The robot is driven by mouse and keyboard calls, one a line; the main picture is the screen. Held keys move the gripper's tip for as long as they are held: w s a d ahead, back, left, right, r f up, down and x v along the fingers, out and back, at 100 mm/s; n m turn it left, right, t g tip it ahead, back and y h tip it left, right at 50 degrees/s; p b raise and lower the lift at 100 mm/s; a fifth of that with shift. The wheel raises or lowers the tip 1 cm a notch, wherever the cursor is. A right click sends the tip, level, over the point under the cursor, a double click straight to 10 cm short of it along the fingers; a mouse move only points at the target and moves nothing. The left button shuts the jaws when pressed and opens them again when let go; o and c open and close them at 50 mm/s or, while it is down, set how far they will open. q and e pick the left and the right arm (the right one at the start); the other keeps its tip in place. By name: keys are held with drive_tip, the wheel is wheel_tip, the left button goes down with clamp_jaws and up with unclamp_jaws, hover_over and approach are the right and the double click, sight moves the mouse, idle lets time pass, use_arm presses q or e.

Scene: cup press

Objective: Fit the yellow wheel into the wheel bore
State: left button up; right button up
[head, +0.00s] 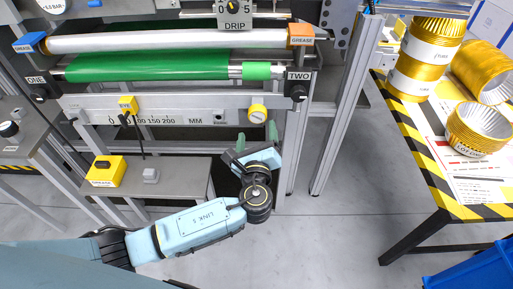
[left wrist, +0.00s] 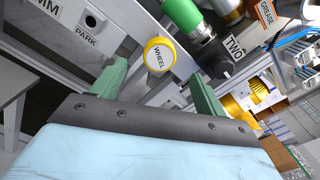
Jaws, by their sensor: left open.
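The yellow wheel (head: 258,114), with a white face marked WHEEL, sits at the right part of the grey ruler rail. It also shows in the left wrist view (left wrist: 160,54), facing the camera. No bore is visible behind the wheel, and I cannot tell how it is seated. A dark hole (left wrist: 90,20) shows left of it, above a PARK label. My left gripper (head: 257,137) is open, its green fingers pointing at the rail just below the wheel. In the left wrist view the gripper (left wrist: 156,78) has empty space between its fingers, with the wheel beyond. My right gripper is not in view.
Green roller TWO (head: 150,67) and the grey rail (head: 190,108) lie above the gripper. A frame post (head: 335,130) stands to the right. A yellow GREASE box (head: 105,171) sits on a lower shelf at left. A striped table (head: 432,165) holds gold cup rolls.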

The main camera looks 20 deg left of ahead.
use_arm(q)
drive_tip(key=p+v, duration=0.1)
drive_tip(key=v, duration=0.5)
drive_tip(key=shift+s, duration=0.25)
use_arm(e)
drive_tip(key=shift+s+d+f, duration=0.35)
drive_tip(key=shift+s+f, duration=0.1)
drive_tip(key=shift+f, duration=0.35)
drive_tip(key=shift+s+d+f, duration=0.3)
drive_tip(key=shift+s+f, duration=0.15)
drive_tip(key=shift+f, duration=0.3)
